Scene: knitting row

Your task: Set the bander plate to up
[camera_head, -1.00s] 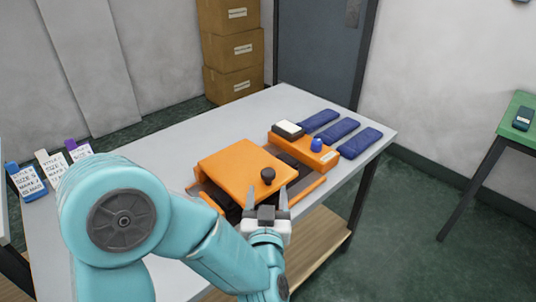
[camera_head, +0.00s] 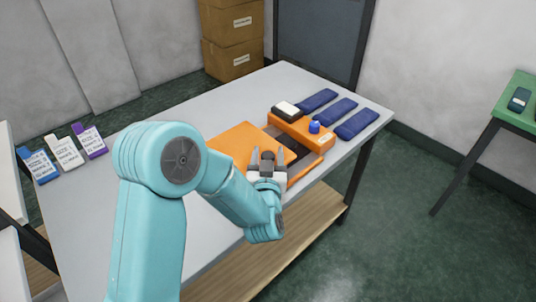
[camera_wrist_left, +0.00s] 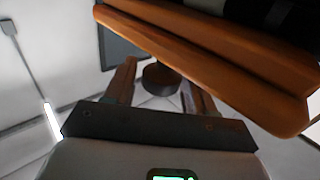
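The bander plate, an orange plate (camera_head: 232,143) on the knitting machine, is partly hidden behind my left arm and gripper. Its dark round knob (camera_head: 267,156) shows between the fingers of my left gripper (camera_head: 269,158). In the left wrist view the knob (camera_wrist_left: 160,78) hangs between the two fingertips (camera_wrist_left: 160,88), with a gap visible on its left side. An orange slab edge (camera_wrist_left: 215,55) crosses above right. The gripper is open around the knob, not visibly closed on it. I cannot tell how far the plate is tilted. My right gripper is not in view.
Several dark blue pads lie at the table's far right. The grey tabletop (camera_head: 180,110) is clear behind the plate.

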